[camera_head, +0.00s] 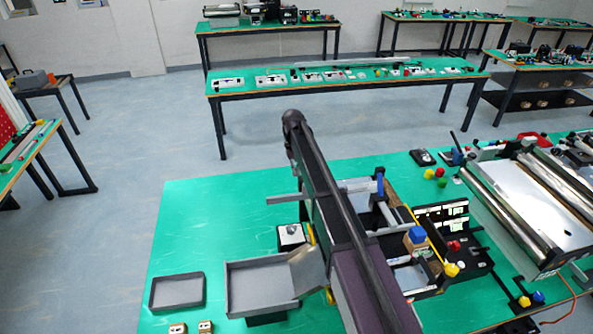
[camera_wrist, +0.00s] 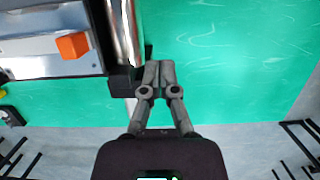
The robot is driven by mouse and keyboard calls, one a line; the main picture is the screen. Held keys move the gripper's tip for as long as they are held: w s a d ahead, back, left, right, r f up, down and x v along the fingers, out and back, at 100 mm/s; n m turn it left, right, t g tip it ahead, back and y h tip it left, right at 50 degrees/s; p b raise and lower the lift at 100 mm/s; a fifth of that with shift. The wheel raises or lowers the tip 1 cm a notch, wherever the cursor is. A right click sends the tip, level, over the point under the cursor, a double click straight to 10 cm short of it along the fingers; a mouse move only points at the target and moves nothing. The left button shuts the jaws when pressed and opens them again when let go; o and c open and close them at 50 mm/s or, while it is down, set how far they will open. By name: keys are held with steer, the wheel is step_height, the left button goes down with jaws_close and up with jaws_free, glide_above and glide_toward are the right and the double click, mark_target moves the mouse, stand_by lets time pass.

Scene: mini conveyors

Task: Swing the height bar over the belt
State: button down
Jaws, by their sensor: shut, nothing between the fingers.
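My gripper (camera_wrist: 158,68) shows in the wrist view with its two grey fingers together and nothing between them. Its tips are beside a black end block (camera_wrist: 122,82) below a shiny metal roller (camera_wrist: 124,30), over or near the green table; contact cannot be told. Left of the roller is a pale metal surface with an orange block (camera_wrist: 72,46). In the head view my dark arm crosses the small conveyor station and hides part of it. A thin grey bar (camera_head: 284,199) sticks out left of my arm; I cannot tell whether it is the height bar. My fingers do not show there.
A grey chute tray (camera_head: 262,287) and an open grey tray (camera_head: 177,292) are on the green table. A larger roller conveyor (camera_head: 545,195) stands at the right. Loose coloured caps lie between the stations. The table's left part (camera_head: 205,225) is clear.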

steer(key=shift+s+d+f+b, duration=0.25)
steer(key=shift+s+f+b, duration=0.15)
steer(key=shift+s, duration=0.35)
steer(key=shift+s+d+f+b, duration=0.2)
steer(key=shift+s+f+b, duration=0.15)
steer(key=shift+s+f, duration=0.3)
steer(key=shift+s+d+f+b, duration=0.25)
steer(key=shift+s+f+b, duration=0.1)
steer(key=shift+s, duration=0.5)
steer(key=shift+s+d, duration=0.1)
steer(key=shift+d, duration=0.05)
steer(key=shift+s, duration=0.25)
